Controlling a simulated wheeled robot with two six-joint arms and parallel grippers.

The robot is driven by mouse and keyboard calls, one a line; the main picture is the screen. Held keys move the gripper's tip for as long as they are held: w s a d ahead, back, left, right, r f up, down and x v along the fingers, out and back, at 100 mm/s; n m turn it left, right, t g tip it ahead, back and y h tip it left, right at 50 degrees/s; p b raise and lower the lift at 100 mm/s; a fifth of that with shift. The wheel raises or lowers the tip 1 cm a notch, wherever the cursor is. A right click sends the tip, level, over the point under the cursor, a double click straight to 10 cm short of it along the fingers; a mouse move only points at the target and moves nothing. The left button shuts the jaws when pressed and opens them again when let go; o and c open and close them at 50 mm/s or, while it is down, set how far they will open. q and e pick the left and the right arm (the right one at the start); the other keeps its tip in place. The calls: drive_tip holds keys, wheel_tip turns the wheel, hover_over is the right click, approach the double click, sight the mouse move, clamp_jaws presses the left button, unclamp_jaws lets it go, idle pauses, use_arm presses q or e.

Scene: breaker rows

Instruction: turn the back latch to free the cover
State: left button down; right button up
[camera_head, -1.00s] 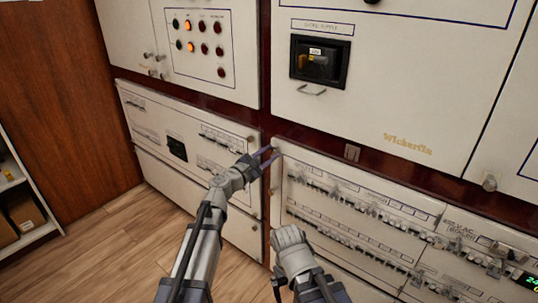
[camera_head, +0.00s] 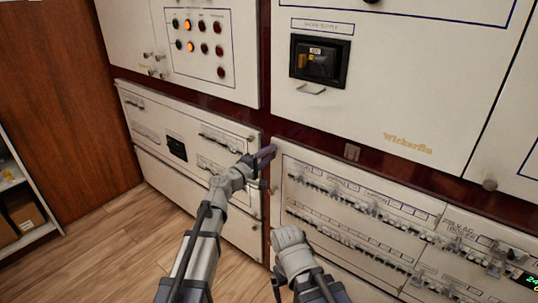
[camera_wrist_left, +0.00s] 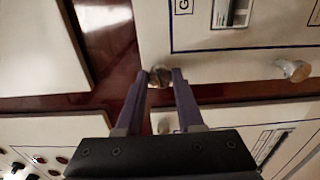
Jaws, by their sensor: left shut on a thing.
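The white cover panel (camera_head: 385,213) carries rows of breakers at the lower right of the head view. My left gripper (camera_head: 266,153) is at its upper left corner. In the left wrist view, my left gripper (camera_wrist_left: 160,78) has its purple fingers on both sides of a round metal latch knob (camera_wrist_left: 160,75) and is shut on it. The gripper hides this knob in the head view. My right arm's grey wrist (camera_head: 291,250) is low in front of the panel; its fingers do not show.
A handle (camera_head: 311,90) juts from the upper panel. A shelf (camera_head: 30,205) stands at far left. The wooden floor (camera_head: 130,235) is clear.

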use_arm(q)
drive_tip(key=shift+m, duration=1.3)
drive_tip(key=c, duration=0.5)
unclamp_jaws()
drive_tip(key=shift+c, duration=0.2)
drive_tip(key=shift+s, duration=0.1)
drive_tip(key=v, duration=0.7)
drive_tip(key=shift+s+a, duration=0.2)
drive_tip(key=shift+f, duration=0.1)
